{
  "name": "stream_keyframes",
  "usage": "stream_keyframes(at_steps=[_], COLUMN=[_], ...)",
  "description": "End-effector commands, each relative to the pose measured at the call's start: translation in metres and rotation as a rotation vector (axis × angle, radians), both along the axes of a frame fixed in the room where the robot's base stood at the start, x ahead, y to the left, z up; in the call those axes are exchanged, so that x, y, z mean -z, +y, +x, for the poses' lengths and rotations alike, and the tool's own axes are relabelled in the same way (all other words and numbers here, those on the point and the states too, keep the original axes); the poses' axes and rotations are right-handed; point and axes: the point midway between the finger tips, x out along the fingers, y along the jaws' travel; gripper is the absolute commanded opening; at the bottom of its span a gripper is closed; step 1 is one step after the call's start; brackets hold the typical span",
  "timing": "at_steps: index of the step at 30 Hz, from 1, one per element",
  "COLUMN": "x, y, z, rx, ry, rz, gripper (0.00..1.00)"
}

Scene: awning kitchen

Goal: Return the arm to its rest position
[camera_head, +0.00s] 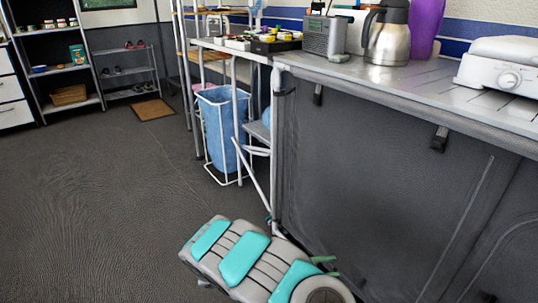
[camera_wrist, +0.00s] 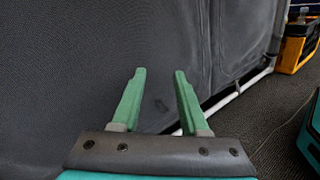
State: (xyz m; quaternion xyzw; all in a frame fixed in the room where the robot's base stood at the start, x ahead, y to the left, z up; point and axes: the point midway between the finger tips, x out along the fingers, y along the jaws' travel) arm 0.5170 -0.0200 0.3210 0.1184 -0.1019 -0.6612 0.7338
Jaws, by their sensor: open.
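My gripper (camera_wrist: 160,72) has two green fingers, spread apart with nothing between them. In the head view my gripper (camera_head: 330,266) shows as two small green fingers beside my arm, at the lower middle. The fingers are below counter height, facing the dark grey fabric front of the counter (camera_head: 360,170). The same dark fabric (camera_wrist: 60,60) fills the wrist view behind the fingers. I cannot tell whether they touch it. My grey and teal arm is low and partly hides the gripper.
A metal counter top (camera_head: 400,80) holds a radio (camera_head: 324,36), a steel jug (camera_head: 388,38) and a white appliance (camera_head: 503,65). A blue laundry bag (camera_head: 224,125) stands left of the counter. An orange and black box (camera_wrist: 297,45) is at the wrist view's right. Floor at left is open.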

Motion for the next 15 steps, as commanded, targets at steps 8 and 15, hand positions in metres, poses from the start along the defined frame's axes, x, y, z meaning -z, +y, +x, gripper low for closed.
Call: stream_keyframes(at_steps=[8, 15], x=[-0.088, -0.14], y=[-0.054, -0.082], z=[-0.042, -0.092], rx=[0.256, 0.459], ry=[-0.151, -0.27], rz=[0.123, 0.259], gripper=[0.44, 0.44])
